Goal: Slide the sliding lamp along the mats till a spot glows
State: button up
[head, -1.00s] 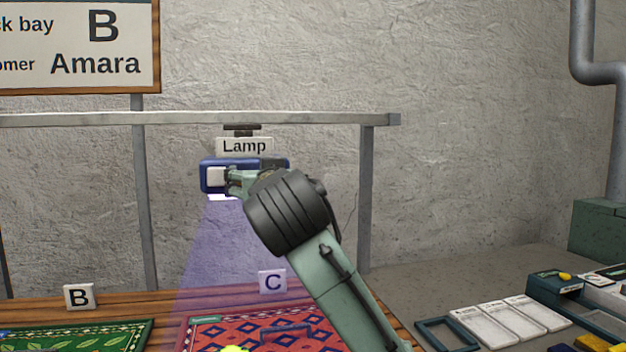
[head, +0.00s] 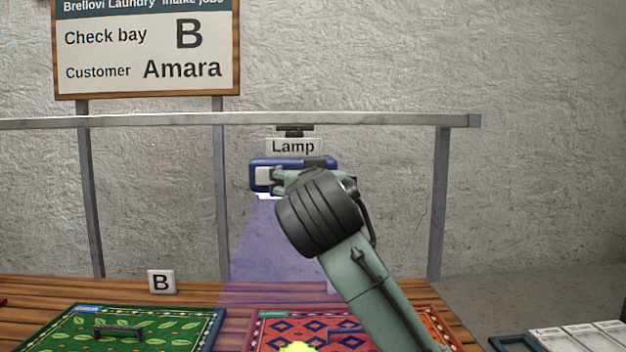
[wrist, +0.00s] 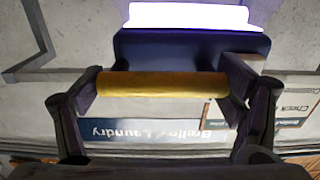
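The sliding lamp (head: 318,163) is a blue box under a "Lamp" tag, hanging from a grey rail (head: 370,121). Its violet beam falls toward the left part of the red mat (head: 433,322) and the gap beside it. A bright yellow spot (head: 297,348) shows on the red mat at the picture's bottom edge. My gripper (head: 277,180) is at the lamp's front. In the wrist view its fingers (wrist: 163,85) are against both ends of the yellow handle (wrist: 160,84); the lamp body is behind.
A notice board (head: 150,50) reads check bay B, customer Amara. The rail runs clear to the left of the lamp. Pale cards (head: 575,340) and a dark frame (head: 512,342) lie at the lower right. My arm hides part of the red mat.

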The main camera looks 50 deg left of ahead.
jog(key=shift+s+f, duration=0.1)
jog(key=shift+s, duration=0.05)
jog(key=v, duration=1.2)
dwell(0.4)
